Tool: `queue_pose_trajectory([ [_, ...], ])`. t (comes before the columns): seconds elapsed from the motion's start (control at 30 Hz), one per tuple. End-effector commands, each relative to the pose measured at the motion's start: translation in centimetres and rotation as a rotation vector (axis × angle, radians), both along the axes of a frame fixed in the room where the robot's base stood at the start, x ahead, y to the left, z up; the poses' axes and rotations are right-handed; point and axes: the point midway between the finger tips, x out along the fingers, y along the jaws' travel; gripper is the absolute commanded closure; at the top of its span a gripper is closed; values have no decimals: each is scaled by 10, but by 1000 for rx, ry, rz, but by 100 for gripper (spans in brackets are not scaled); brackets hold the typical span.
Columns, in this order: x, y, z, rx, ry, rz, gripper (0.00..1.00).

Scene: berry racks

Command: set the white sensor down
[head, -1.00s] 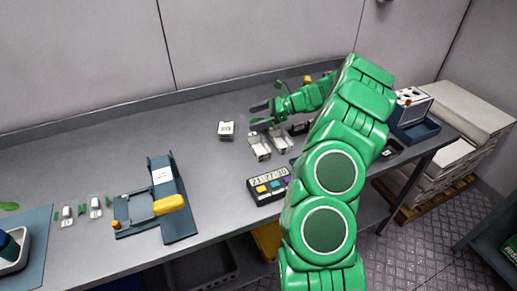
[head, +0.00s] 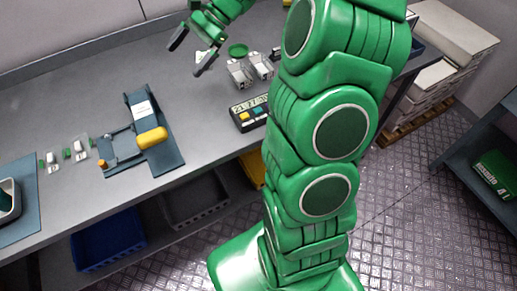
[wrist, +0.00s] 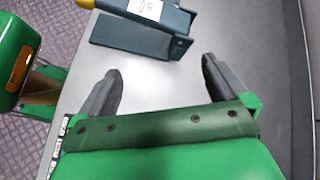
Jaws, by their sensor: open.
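My gripper (head: 190,57) is open above the bench, left of the two pale metal holders (head: 250,70). In the wrist view my gripper (wrist: 161,67) has its dark fingers wide apart with only bare bench between them. No white sensor shows in the wrist view.
A blue-grey fixture with a yellow handle (head: 151,139) stands left on the bench. A green disc (head: 238,50) lies behind the holders. Bench between fixture and timer is clear.

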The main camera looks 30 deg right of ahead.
Motion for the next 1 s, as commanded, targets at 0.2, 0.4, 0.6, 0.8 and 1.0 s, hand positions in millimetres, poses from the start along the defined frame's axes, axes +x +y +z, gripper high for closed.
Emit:
queue_pose_trajectory([
  [0.2, -52, 29, 17, -100, -81, 168, 0],
  [0.4, -101, 45, 24, -189, -147, 318, 0],
  [0.6, -151, 52, 28, -278, -208, 464, 0],
  [0.8, -199, 50, 29, -369, -265, 607, 0],
  [1.0, -244, 42, 27, -460, -314, 742, 0],
])
